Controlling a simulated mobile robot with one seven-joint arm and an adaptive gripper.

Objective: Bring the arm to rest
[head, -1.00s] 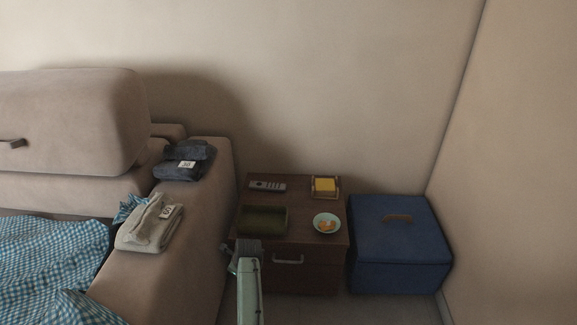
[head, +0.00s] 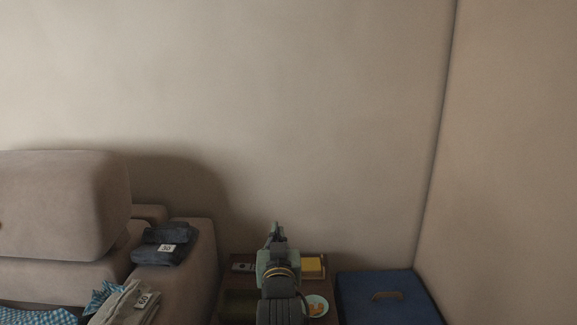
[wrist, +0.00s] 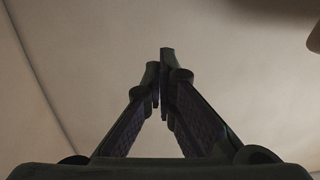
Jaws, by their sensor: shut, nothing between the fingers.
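My gripper (head: 275,228) is in the lower middle of the head view, raised in front of the small brown cabinet and pointing up toward the wall. In the wrist view its two fingers (wrist: 160,75) meet near their tips, shut, with nothing seen between them. My arm hides the middle of the cabinet top.
The brown cabinet (head: 234,285) carries a remote (head: 243,267), a yellow item (head: 312,266), a bowl (head: 317,305) and a dark green item (head: 239,305). A blue box (head: 355,296) stands right. Folded dark clothes (head: 170,250) and beige clothes (head: 128,300) lie on the sofa arm (head: 203,258).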

